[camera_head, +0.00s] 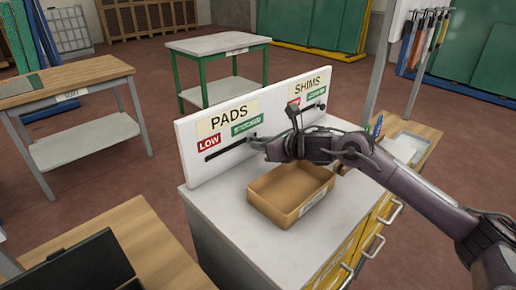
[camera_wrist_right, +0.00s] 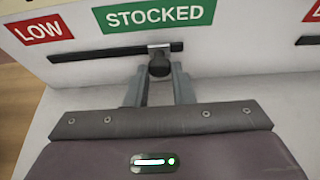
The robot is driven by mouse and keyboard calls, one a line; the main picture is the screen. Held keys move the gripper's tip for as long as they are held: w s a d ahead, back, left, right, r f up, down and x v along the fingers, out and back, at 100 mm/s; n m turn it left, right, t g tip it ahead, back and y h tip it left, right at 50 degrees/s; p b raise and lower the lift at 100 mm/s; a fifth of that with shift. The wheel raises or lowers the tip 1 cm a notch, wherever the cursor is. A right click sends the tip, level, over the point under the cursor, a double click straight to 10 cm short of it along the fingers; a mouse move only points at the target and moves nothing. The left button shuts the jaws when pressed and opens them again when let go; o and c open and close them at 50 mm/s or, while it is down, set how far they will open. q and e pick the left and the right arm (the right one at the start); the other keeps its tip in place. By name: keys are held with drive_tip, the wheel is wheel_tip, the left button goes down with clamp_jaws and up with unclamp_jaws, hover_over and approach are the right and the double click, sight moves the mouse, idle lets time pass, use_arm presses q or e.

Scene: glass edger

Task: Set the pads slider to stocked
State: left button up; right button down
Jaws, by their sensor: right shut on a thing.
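The white board (camera_head: 190,150) carries a PADS label (camera_head: 229,117) above a red LOW tag (camera_head: 209,141) and a green STOCKED tag (camera_head: 246,126). Below them runs a dark horizontal slot (camera_head: 225,149). In the right wrist view the dark slider knob (camera_wrist_right: 159,64) stands near the slot's right end, below the right part of the STOCKED tag (camera_wrist_right: 154,16). My right gripper (camera_head: 262,143) is at the board; its two fingers (camera_wrist_right: 160,85) are shut on the knob. In the head view the gripper mostly hides the knob. My left gripper is out of view.
The SHIMS slider knob (camera_head: 320,105) is farther right on the same board. An open brown box (camera_head: 268,207) sits on the white cabinet top (camera_head: 222,205) below my right arm. A wooden table (camera_head: 85,77) and a green-legged table (camera_head: 217,43) stand behind.

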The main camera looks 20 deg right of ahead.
drive_tip(key=shift+d, duration=0.2)
drive_tip(key=c, duration=1.2)
unclamp_jaws()
drive_tip(key=shift+w, duration=0.1)
drive_tip(key=shift+c, duration=0.2)
drive_tip(key=b+v, duration=0.2)
drive_tip(key=v, duration=0.5)
drive_tip(key=shift+s+d+b, duration=0.15)
drive_tip(key=shift+s+b, duration=0.2)
drive_tip(key=shift+b, duration=0.05)
drive_tip(key=shift+r, duration=0.2)
